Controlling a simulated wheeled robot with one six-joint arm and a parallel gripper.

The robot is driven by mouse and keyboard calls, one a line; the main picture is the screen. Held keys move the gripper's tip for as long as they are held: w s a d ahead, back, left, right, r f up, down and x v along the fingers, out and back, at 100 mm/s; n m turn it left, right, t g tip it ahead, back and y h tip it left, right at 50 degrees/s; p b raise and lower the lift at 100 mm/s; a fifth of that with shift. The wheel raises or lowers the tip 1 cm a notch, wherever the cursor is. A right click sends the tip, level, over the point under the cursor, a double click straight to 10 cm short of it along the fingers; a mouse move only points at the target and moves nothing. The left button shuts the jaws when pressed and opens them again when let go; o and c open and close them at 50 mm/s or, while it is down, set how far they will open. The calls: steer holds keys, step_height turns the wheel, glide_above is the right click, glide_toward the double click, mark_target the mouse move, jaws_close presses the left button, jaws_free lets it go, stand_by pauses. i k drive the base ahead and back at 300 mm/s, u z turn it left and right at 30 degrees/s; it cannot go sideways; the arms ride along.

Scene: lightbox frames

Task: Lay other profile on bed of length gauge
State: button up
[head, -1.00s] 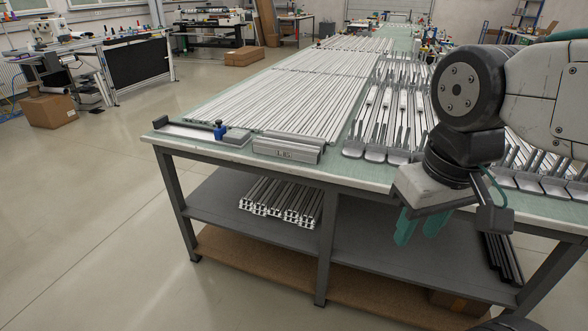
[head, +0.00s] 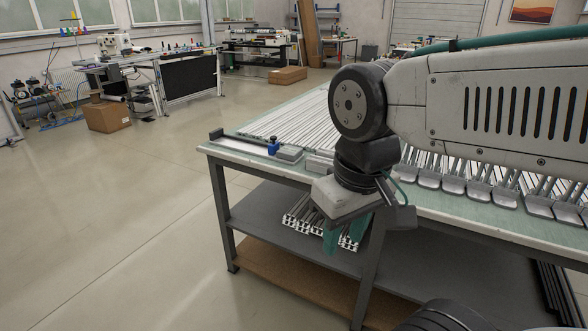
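The length gauge (head: 244,140) lies along the table's near left corner. It is a low rail with a dark stop at its left end, a blue knob (head: 273,145) and a grey block (head: 290,154) at its right. Whether a profile lies on its bed is too small to tell. Long silver profiles (head: 288,122) lie side by side on the table behind it, partly hidden by my arm. My gripper (head: 345,238) hangs in front of the table's front edge, right of the gauge. Its two green fingers point down, apart, with nothing seen between them.
A grey labelled block (head: 319,164) sits right of the gauge, partly behind my arm. Flat-ended metal pieces (head: 455,185) line the table's front right. More profiles (head: 298,216) lie on the lower shelf (head: 260,215).

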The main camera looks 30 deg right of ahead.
mark_target(244, 145)
steer(key=u, duration=0.15)
steer(key=i, duration=1.25)
steer(key=z, duration=0.5)
